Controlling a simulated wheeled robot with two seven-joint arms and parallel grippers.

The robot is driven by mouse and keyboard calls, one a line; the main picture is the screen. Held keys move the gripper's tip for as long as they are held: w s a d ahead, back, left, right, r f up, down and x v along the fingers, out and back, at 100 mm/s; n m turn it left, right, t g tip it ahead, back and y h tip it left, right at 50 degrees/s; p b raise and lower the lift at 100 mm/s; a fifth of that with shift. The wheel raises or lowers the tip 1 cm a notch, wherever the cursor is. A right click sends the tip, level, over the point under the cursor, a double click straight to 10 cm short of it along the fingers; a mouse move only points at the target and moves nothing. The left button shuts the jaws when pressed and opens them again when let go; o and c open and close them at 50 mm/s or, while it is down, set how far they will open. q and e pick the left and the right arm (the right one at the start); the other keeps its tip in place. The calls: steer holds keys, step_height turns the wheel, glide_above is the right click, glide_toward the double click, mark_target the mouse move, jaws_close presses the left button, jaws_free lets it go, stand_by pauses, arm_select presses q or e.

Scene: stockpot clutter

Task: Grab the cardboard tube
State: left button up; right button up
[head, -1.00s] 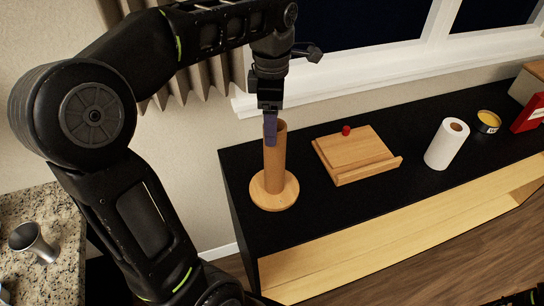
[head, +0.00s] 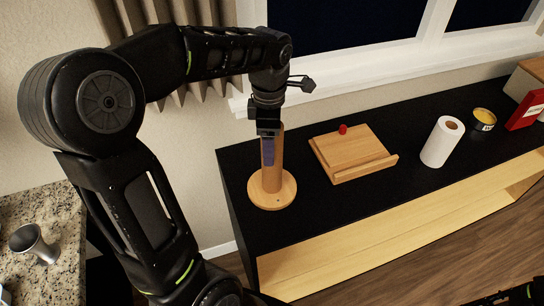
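The brown cardboard tube (head: 273,178) stands upright on a round wooden base (head: 284,194) at the left end of the black-topped cabinet. My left gripper (head: 267,152) points down over the tube's upper part, with a purple-grey finger in front of the tube's wall. The gripper body hides part of the tube's top. The other finger is hidden, so I cannot tell whether the gripper is open or shut on the tube. My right gripper is not in view.
A wooden board stand (head: 352,155) with a red item (head: 343,130) lies right of the tube. Further right are a white paper roll (head: 441,142), a yellow-topped tin (head: 484,120) and a red box (head: 526,110). The window sill (head: 400,75) runs behind. Bare black top lies between them.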

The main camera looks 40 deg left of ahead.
arm_select(q)
steer(key=shift+f, duration=0.65)
steer(key=shift+c, duration=0.3)
jaws_close()
stand_by(0.4)
